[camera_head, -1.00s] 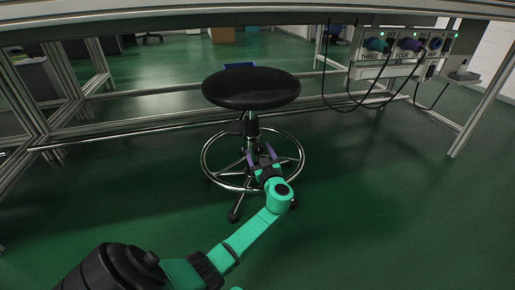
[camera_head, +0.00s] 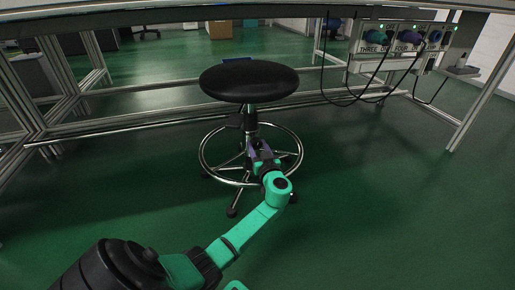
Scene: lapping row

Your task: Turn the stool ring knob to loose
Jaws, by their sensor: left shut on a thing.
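A stool with a round black seat (camera_head: 249,82) stands on the green floor under the bench. Its chrome foot ring (camera_head: 203,163) circles the column (camera_head: 251,115) low down. My green left arm reaches in from the lower left. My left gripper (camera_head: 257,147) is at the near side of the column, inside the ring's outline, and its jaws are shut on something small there. The jaws cover the ring knob, so I cannot see the knob itself or how it is turned. My right gripper does not show.
The bench's metal frame (camera_head: 120,128) surrounds the stool, with a low rail behind it and legs at both sides. A panel with coloured sockets (camera_head: 403,40) and hanging black cables (camera_head: 350,98) is at upper right. The floor (camera_head: 390,220) at right is clear.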

